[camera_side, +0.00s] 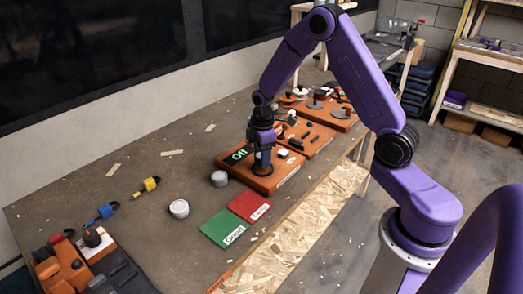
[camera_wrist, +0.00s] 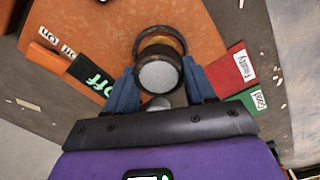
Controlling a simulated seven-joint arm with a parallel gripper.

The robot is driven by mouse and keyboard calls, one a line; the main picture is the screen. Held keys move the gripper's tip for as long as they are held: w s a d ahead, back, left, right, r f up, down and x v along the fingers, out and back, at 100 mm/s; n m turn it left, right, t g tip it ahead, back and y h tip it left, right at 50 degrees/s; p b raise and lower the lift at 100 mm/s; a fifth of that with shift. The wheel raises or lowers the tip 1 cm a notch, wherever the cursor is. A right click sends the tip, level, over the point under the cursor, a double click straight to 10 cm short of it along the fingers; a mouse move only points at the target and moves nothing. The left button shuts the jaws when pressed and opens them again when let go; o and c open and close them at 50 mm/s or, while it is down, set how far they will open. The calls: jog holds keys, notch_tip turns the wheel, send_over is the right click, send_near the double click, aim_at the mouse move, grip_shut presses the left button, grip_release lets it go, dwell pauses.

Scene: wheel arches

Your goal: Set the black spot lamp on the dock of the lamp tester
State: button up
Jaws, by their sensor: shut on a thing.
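The lamp tester (camera_side: 235,172) is an orange-brown board with a display reading "Off" in green (camera_side: 239,154); it also fills much of the wrist view (camera_wrist: 100,22). My gripper (camera_side: 262,148) is over its middle, pointing down. In the wrist view my gripper (camera_wrist: 162,88) has its blue fingers shut on the black spot lamp (camera_wrist: 160,75), which shows a pale grey round end and dark rim. A dark ring with an amber-brown band (camera_wrist: 160,36) shows just beyond the lamp, over the board. The dock is largely hidden, and I cannot tell whether the lamp touches it.
Green (camera_side: 222,228) and red (camera_side: 249,206) labelled mats lie in front of the tester. Two pale round cans (camera_side: 179,208) (camera_side: 219,178) stand to its left. Blue (camera_side: 104,211) and yellow (camera_side: 150,184) items lie farther left. More orange boards with parts (camera_side: 310,136) sit behind.

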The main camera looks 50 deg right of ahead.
jog(key=shift+f, duration=1.25)
